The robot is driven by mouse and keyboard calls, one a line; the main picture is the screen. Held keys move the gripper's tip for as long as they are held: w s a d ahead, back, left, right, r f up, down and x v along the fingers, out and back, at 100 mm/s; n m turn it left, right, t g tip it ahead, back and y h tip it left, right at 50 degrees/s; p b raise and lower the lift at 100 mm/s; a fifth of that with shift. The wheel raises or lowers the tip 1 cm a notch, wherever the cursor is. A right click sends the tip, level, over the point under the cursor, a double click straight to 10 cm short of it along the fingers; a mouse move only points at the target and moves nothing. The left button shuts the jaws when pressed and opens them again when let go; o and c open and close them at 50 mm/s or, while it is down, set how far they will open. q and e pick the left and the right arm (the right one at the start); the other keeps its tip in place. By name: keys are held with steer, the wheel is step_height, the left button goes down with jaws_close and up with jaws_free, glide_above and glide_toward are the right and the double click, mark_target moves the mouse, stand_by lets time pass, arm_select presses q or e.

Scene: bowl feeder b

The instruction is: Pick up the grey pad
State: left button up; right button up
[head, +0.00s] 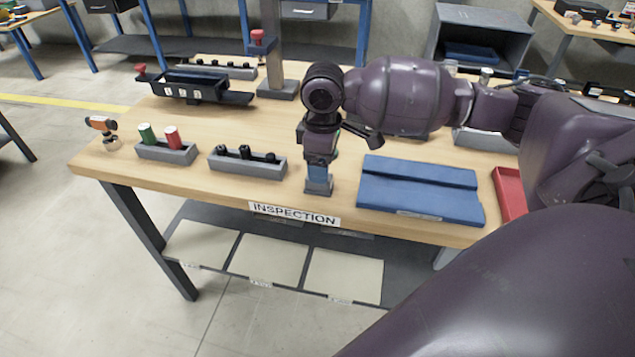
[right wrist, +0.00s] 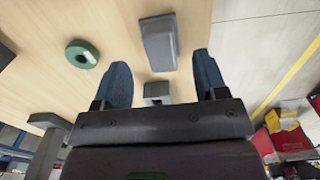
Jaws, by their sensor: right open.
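My right gripper (head: 318,172) points down near the front edge of the wooden table, with blue fingers. A small grey block (head: 318,188) shows just below its fingers in the head view; it looks like the grey pad, partly hidden by the gripper. In the right wrist view the two blue fingers (right wrist: 161,80) stand apart with nothing held between them. A larger grey block (right wrist: 160,42) lies on the table beyond them, and a smaller grey piece (right wrist: 157,91) shows between them. I cannot tell which of these two is the pad. My left gripper is not in view.
A grey holder with black pegs (head: 247,162) stands left of the gripper, and a blue tray (head: 420,190) lies to the right. A holder with green and red cylinders (head: 166,152) is farther left. A green ring (right wrist: 82,54) lies near the gripper.

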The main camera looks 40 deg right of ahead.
steer(key=shift+f, duration=0.25)
steer(key=f, duration=0.1)
steer(key=f+b, duration=0.1)
steer(key=f, duration=0.2)
steer(key=shift+w+a+f, duration=0.15)
steer(key=shift+w+a, duration=0.1)
steer(key=shift+f, duration=0.2)
steer(key=shift+r, duration=0.1)
steer(key=c, duration=0.8)
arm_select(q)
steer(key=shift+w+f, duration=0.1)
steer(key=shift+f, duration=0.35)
